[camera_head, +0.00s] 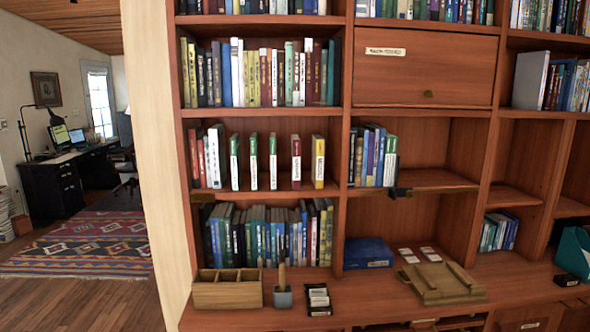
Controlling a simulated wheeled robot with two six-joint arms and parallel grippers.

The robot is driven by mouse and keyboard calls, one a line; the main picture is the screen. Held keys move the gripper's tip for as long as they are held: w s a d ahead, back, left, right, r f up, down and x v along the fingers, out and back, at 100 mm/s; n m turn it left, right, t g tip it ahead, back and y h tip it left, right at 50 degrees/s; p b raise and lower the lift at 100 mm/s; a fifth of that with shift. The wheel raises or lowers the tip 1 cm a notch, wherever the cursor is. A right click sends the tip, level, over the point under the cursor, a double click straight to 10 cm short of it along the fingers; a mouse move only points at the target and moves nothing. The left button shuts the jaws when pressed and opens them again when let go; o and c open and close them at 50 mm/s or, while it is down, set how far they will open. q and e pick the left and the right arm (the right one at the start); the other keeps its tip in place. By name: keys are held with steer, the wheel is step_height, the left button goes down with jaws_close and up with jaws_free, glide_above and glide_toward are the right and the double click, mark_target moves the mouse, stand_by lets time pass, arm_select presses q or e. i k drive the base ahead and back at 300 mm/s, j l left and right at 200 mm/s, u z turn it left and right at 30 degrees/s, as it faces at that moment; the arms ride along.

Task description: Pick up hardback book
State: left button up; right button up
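Many upright books fill the wooden bookcase, and I cannot tell which one the task means. On the middle-left shelf, several books stand spaced apart: a white one (214,157), green-and-white ones (253,161), a dark red one (296,161) and a yellow one (318,161). A blue book or box (368,253) lies flat in the lower middle bay. A large pale grey volume (530,80) leans at the upper right. Neither of my grippers is in view.
On the ledge stand a wooden compartment box (227,292), a grey block with a handle (282,292), a black card holder (318,300) and a wooden tray (440,284). A dark fitting (400,192) sits at the middle shelf edge. Open floor lies left (90,285).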

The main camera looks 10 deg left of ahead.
mark_target(295, 139)
steer(key=i+j+z, duration=0.25)
steer(key=i+j, duration=0.15)
steer(key=j, duration=0.2)
steer(key=i+j+z, duration=0.15)
steer(key=j, duration=0.2)
steer(key=i+j+z, duration=0.1)
steer(key=i+j, duration=0.15)
steer(key=i+j+z, duration=0.15)
steer(key=j, duration=0.3)
